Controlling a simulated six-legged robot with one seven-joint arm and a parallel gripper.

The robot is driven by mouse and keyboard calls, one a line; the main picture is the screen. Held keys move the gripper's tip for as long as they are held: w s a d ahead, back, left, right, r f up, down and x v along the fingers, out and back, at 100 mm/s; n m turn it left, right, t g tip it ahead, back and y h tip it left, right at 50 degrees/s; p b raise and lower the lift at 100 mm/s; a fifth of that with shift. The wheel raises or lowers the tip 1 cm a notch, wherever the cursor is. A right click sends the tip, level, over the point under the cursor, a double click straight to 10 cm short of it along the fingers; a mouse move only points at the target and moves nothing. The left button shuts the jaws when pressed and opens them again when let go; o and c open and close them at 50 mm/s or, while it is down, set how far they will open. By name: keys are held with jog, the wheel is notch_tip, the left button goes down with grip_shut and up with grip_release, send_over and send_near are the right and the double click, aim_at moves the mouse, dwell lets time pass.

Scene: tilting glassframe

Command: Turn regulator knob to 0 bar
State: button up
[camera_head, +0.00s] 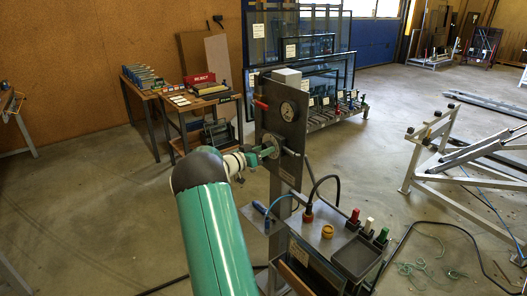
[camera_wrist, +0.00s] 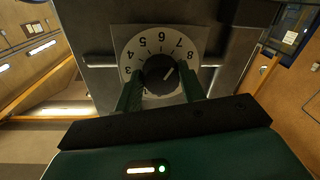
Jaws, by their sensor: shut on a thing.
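The regulator knob (camera_wrist: 160,75) is round and dark, with a short white mark pointing up and right, roughly toward the 7 and 8. It sits in a pale dial plate (camera_wrist: 143,40) with printed numbers that appear upside down or turned. My gripper (camera_wrist: 161,88) has one green finger on each side of the knob and is shut on it. In the head view my gripper (camera_head: 268,152) is at the front of the grey upright panel (camera_head: 280,90); the knob is mostly hidden there.
A red-handled lever (camera_head: 261,104) sticks out at the panel's upper left. Below are a black hose (camera_head: 325,180), a dark tray (camera_head: 356,258) and red, white and green-topped items (camera_head: 369,225). A workbench (camera_head: 180,110) stands behind left. A metal frame (camera_head: 450,165) stands right.

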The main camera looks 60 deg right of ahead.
jog(key=shift+n, duration=0.3)
jog(key=n, duration=0.6)
jog(key=n+y, duration=0.1)
jog(key=n, duration=0.6)
jog(key=n+g, duration=0.1)
jog(key=n, duration=0.5)
jog(key=shift+w+r+n, duration=0.15)
jog(key=shift+r+n, duration=0.15)
jog(key=n, duration=0.5)
jog(key=shift+g+y, duration=0.3)
jog(key=n, duration=0.5)
jog(key=shift+w+g, duration=0.1)
jog(key=shift+g, duration=0.2)
jog(key=n, duration=0.5)
jog(key=shift+w+d+f+n, duration=0.1)
jog(key=shift+n, duration=0.3)
jog(key=shift+n+h, duration=0.5)
jog(key=shift+n, duration=1.7)
